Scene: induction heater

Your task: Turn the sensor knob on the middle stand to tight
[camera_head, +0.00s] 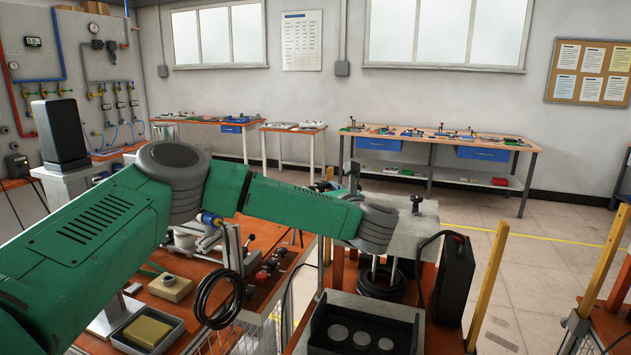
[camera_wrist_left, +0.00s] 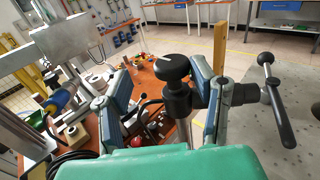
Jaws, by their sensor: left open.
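In the left wrist view, a black round-topped knob (camera_wrist_left: 172,68) stands on a dark post with a side clamp. A black T-shaped handle (camera_wrist_left: 277,98) sticks out to its right. My left gripper (camera_wrist_left: 160,92) is open, with its blue-grey fingers on either side of the knob. The knob looks closer to the right finger; I cannot tell whether they touch. In the head view, my green left arm reaches across to the grey-topped stand (camera_head: 418,222), and its wrist hides most of the gripper and the knob. My right gripper is not in view.
An orange bench (camera_head: 215,275) holds a black cable coil (camera_head: 219,298), a tray (camera_head: 147,330) and a small beige block (camera_head: 170,287). A black box (camera_head: 453,280) and yellow post (camera_head: 488,285) stand right of the stand. Open floor lies beyond.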

